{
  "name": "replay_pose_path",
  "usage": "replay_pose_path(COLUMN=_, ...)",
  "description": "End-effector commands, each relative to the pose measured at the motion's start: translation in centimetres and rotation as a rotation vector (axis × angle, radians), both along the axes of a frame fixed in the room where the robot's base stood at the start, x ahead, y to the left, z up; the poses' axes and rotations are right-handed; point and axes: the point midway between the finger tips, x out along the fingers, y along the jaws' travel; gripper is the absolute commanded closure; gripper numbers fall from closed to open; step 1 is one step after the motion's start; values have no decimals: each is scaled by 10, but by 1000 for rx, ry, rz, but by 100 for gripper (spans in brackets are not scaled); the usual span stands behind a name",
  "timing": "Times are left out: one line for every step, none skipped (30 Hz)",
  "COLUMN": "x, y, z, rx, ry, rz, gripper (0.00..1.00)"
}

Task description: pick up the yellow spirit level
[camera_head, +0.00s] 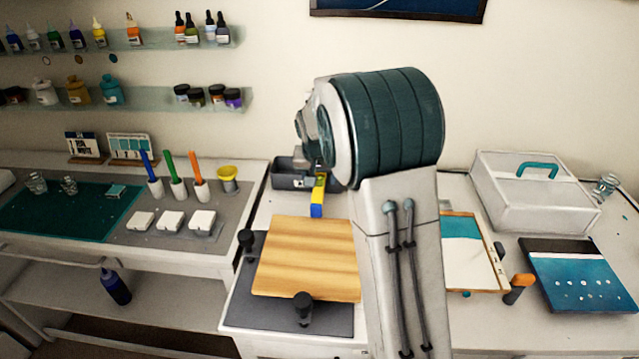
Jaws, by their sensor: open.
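The yellow spirit level (318,199) lies on the worktop behind the wooden board, with a blue end toward me. Its far end runs up beside the grey tray and under my gripper. My gripper (309,163) is only partly visible, above the level's far end and the tray, with my large arm link in front of it on the right. It is open. I cannot tell whether the fingers touch the level.
A wooden board (308,258) on a dark mat with black clamps (303,306) lies in front. A grey tray (289,180) stands behind. White blocks (171,220) and coloured-handled tools in cups are left. A white case (533,192) and blue panel (577,276) are right.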

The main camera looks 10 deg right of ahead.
Motion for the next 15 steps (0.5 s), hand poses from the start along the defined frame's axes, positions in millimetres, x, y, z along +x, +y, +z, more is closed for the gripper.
replay_pose_path(x=3, y=0, z=-6, rx=0, ry=5, rz=-1, gripper=49)
replay_pose_path(x=4, y=0, z=-9, rx=-1, ry=3, rz=-1, gripper=49)
replay_pose_path(x=6, y=-1, z=-15, rx=0, ry=4, rz=-2, gripper=49)
replay_pose_path(x=7, y=-2, z=-18, rx=0, ry=4, rz=-2, gripper=49)
replay_pose_path(x=9, y=-2, z=-20, rx=0, ry=2, rz=-1, gripper=49)
replay_pose_path(x=10, y=-2, z=-23, rx=0, ry=1, rz=-1, gripper=49)
replay_pose_path(x=10, y=-3, z=-24, rx=0, ry=1, rz=-1, gripper=49)
replay_pose_path(x=11, y=-3, z=-26, rx=1, ry=1, rz=-1, gripper=49)
replay_pose_path(x=11, y=-3, z=-27, rx=1, ry=1, rz=-1, gripper=49)
replay_pose_path(x=11, y=-3, z=-27, rx=1, ry=1, rz=-1, gripper=49)
replay_pose_path(x=11, y=-3, z=-27, rx=1, ry=1, rz=-1, gripper=49)
replay_pose_path(x=11, y=-3, z=-27, rx=0, ry=0, rz=-1, gripper=49)
replay_pose_path(x=11, y=-3, z=-27, rx=0, ry=0, rz=-1, gripper=49)
replay_pose_path(x=11, y=-3, z=-27, rx=0, ry=0, rz=-1, gripper=49)
replay_pose_path(x=11, y=-3, z=-27, rx=0, ry=0, rz=-1, gripper=52)
